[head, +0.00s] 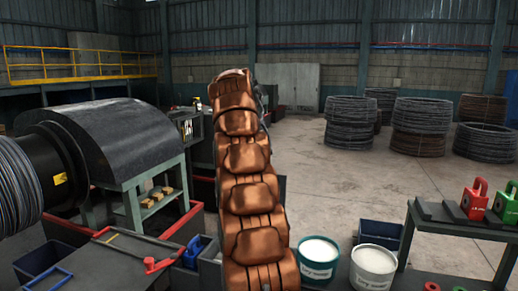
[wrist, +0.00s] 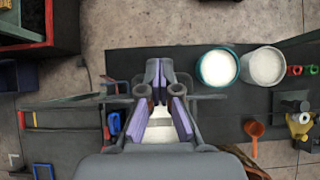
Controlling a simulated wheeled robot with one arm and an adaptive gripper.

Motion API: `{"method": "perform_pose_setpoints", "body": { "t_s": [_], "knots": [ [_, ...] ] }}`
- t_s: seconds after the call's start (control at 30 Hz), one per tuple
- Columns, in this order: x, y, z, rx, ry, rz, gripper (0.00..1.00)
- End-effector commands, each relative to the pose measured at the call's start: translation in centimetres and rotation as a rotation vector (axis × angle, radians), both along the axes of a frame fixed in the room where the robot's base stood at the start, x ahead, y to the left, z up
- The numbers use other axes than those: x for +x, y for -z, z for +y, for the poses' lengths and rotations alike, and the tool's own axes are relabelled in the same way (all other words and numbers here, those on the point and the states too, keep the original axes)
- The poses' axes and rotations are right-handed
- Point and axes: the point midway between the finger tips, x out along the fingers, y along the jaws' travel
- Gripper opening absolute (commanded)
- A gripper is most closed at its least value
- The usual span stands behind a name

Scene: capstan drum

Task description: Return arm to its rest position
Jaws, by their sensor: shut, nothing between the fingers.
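My arm, copper-coloured and segmented, rises through the middle of the head view and leans away from me. My gripper (wrist: 157,70) shows in the wrist view with its purple-padded fingers together at the tips and nothing between them. It is above the dark bench top, apart from the things on it. In the head view the gripper is mostly hidden behind the arm.
The black capstan drum (head: 45,165) stands at the left. A teal-rimmed bucket (wrist: 218,68) and a white bucket (wrist: 265,66) stand beside the gripper, with an orange scoop (wrist: 254,129) nearby. Wire coils (head: 422,125) stand behind; the concrete floor between is clear.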

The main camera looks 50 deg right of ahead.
Motion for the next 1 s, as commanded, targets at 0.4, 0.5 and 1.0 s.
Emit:
{"method": "perform_pose_setpoints", "body": {
  "t_s": [0.4, 0.5, 1.0],
  "knots": [
    [0.1, -0.3, 0.2, 0.0, 0.0, -0.004, 0.0],
    [0.3, -0.1, 1.1, 0.018, 0.013, -0.015, 0.0],
    [0.4, 4.7, 14.9, 0.297, 0.332, -0.198, 0.0]
  ]
}}
